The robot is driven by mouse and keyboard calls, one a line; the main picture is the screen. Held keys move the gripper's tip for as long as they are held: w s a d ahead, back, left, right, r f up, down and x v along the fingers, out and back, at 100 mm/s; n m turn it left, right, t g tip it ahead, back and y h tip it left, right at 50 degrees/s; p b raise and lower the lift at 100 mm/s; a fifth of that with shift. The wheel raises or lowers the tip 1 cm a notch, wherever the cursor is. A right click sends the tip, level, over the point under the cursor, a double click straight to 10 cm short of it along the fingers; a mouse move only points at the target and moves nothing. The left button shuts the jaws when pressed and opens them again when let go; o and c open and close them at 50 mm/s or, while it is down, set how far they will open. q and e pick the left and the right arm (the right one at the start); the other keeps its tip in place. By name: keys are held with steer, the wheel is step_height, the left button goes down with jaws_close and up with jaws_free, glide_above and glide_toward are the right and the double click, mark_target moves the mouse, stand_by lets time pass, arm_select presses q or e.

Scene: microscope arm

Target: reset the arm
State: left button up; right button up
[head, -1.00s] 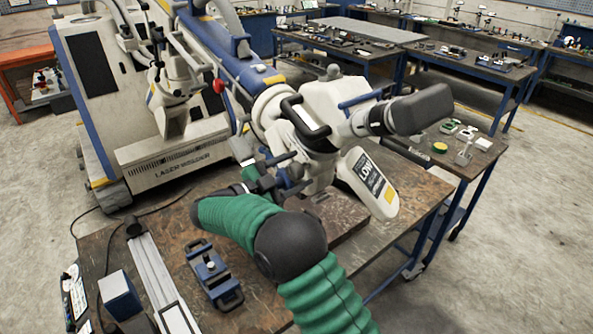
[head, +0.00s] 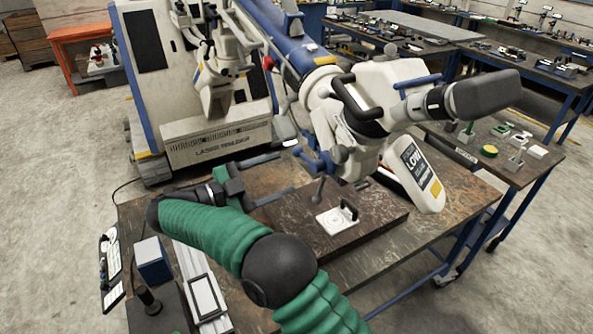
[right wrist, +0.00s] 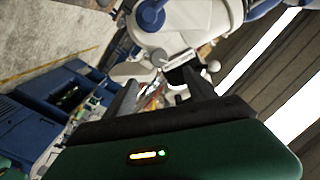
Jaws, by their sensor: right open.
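The microscope arm (head: 289,53) is a blue and white boom coming from the tall white machine at the back. It ends in a white head (head: 375,95) with a black handle, a dark grey eyepiece (head: 484,94) and a side panel marked "LOW" (head: 420,175). The head hangs over the bench. My right gripper (head: 286,173), on a green-sleeved arm, is open and empty, left of the head's lower knobs and apart from them. In the right wrist view the open fingers (right wrist: 160,92) point towards the white and blue microscope parts (right wrist: 190,20). My left gripper is out of view.
The wooden bench (head: 400,265) carries a dark slab (head: 385,222) with a small white plate (head: 337,219). A metal rail (head: 205,285) and a blue box (head: 153,261) stand at the front left. A side table (head: 538,165) with small parts is at the right.

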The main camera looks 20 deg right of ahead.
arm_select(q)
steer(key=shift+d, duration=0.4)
arm_select(e)
steer(key=shift+d, duration=0.3)
steer(key=w+a+r+n+t+y, duration=0.1)
steer(key=w+r+n+t+y, duration=0.2)
steer(key=w+n+t+y, duration=0.8)
steer(key=s+a+f+n+t+y, duration=0.1)
steer(key=s+a+f+n+y, duration=0.15)
steer(key=f+n, duration=0.25)
steer(key=s+a+f+n+y, duration=0.1)
steer(key=s+f+n+y, duration=0.15)
steer(key=f+n, duration=0.3)
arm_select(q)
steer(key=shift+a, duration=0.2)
arm_select(e)
steer(key=s+d+f+n+g+y, duration=0.1)
steer(key=s+f+g, duration=0.4)
steer(key=s, duration=0.9)
steer(key=s+d+f+n+g+y, duration=0.1)
steer(key=s+f+g, duration=0.5)
steer(key=s+f, duration=0.6)
steer(key=s+d+n, duration=0.1)
steer(key=s+d, duration=0.1)
steer(key=s, duration=0.1)
